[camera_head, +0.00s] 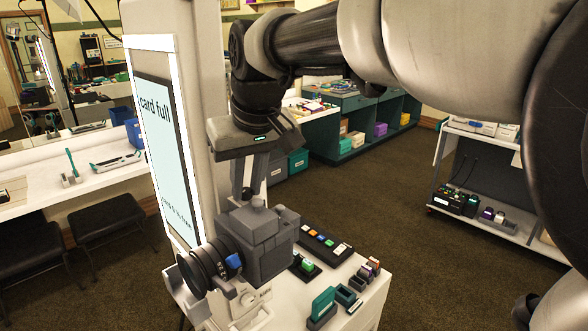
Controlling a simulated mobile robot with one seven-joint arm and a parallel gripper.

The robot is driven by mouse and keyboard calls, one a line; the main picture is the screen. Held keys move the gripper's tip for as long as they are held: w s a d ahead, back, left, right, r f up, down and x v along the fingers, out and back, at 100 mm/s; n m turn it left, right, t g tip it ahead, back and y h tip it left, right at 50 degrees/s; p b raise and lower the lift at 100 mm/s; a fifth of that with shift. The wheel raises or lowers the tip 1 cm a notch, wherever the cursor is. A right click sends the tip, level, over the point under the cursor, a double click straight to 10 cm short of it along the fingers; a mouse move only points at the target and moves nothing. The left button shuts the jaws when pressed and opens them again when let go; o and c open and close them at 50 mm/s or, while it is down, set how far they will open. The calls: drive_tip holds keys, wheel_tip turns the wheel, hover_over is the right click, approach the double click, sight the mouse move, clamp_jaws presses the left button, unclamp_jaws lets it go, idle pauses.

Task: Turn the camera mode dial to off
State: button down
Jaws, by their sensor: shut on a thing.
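The camera (268,246) is a dark grey body on a stand in front of the white booth column, with its black lens (205,270) pointing to the lower left. A small blue part (233,261) shows beside the lens. My gripper (247,192) reaches down from above to the top of the camera. Its fingers are shut at the camera's top, on what appears to be the mode dial. The dial itself is hidden by the fingers and too small to make out, so its setting cannot be read.
A lit screen (165,150) reading "card full" stands close on the left. The white counter (362,318) below holds a button panel (325,241), a teal card holder (322,304) and several small blocks. Open carpet lies to the right, before a shelf cart (480,185).

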drive_tip(key=shift+n, duration=0.3)
drive_tip(key=n, duration=0.2)
drive_tip(key=n+g+y, duration=0.1)
drive_tip(key=n, duration=0.1)
drive_tip(key=n+p, duration=0.1)
drive_tip(key=shift+w+d+n+g+y, duration=0.25)
drive_tip(key=shift+w+n+g+y, duration=0.05)
drive_tip(key=shift+n+g, duration=0.1)
drive_tip(key=n+g, duration=0.1)
drive_tip(key=n, duration=0.1)
drive_tip(key=n+g+p, duration=0.1)
drive_tip(key=n, duration=0.2)
drive_tip(key=shift+w, duration=0.2)
drive_tip(key=shift+n+p, duration=0.3)
drive_tip(key=c, duration=1.6)
unclamp_jaws()
drive_tip(key=shift+s+f, duration=0.1)
drive_tip(key=shift+f, duration=0.05)
